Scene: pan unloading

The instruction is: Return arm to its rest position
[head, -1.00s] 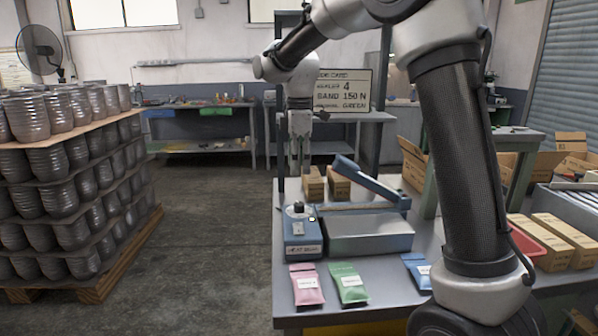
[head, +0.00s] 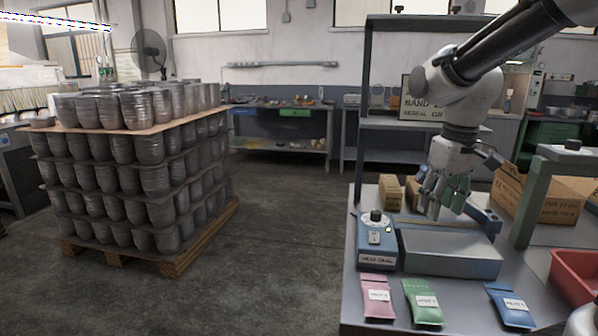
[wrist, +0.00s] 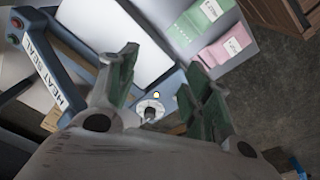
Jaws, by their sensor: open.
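My gripper (head: 442,196) hangs fingers-down over the back of the heat sealer (head: 450,253) on the grey table (head: 352,300). In the wrist view its two green-padded fingers (wrist: 160,95) are spread apart with nothing held between them. The sealer's blue control box (head: 377,243) with a black knob stands left of the fingers. The knob (wrist: 150,113) shows between the fingers in the wrist view.
Pink (head: 377,296), green (head: 423,302) and blue (head: 511,306) pouches lie along the table's front. A red bin (head: 575,275) and cardboard boxes (head: 545,195) are at right. A pallet of metal cups (head: 135,170) stands at left. The floor between is clear.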

